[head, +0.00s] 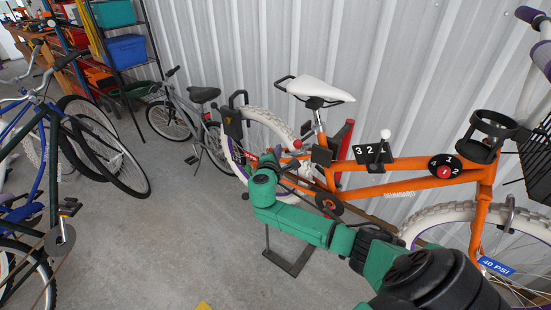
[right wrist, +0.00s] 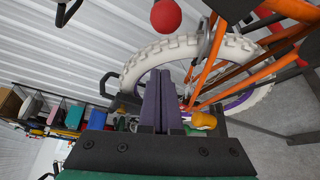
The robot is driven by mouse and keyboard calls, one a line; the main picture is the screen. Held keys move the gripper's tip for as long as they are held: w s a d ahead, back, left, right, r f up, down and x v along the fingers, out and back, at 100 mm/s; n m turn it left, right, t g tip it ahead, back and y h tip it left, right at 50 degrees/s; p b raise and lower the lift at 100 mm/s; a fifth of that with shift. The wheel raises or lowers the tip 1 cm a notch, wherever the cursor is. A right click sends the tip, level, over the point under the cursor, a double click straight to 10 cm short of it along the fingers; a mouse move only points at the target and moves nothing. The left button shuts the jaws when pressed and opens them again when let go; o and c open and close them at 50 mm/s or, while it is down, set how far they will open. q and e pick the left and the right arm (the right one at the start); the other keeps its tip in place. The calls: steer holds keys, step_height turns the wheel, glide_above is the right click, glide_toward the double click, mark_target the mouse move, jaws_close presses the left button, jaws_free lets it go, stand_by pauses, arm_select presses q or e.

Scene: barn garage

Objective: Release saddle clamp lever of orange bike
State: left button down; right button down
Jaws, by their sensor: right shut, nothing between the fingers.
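The orange bike (head: 415,187) stands along the metal wall, with a white saddle (head: 318,89) on a silver seat post (head: 320,128). A small red rounded part (head: 297,144) shows near the base of that post; I cannot tell for sure whether it is the clamp lever. My right gripper (head: 272,158) is beside the bike's rear part, left of the seat post. In the right wrist view its dark fingers (right wrist: 160,95) are together and empty, in front of the white rear tyre (right wrist: 150,58). A red ball-shaped knob (right wrist: 166,15) shows above the fingertips. My left gripper is out of view.
A grey bike (head: 182,115) stands behind to the left, and a blue bike (head: 45,150) is at the far left. A black stand (head: 290,258) is on the floor below the orange bike. Concrete floor (head: 160,235) is clear in the middle. Shelves hold bins (head: 125,50).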

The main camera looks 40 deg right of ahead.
mark_target(295, 146)
steer(key=s+d+p, duration=0.1)
steer(key=s+d+r+p, duration=0.1)
steer(key=shift+s+d+r+p, duration=0.15)
steer(key=shift+s+r+p, duration=0.15)
steer(key=shift+s, duration=0.05)
steer(key=shift+w, duration=0.1)
steer(key=shift+s+d+r+p, duration=0.15)
steer(key=shift+s+r+p, duration=0.15)
steer(key=shift+s+p, duration=0.25)
steer(key=shift+s+d+r+p, duration=0.15)
steer(key=shift+s+r+p, duration=0.1)
steer(key=shift+s+p, duration=0.3)
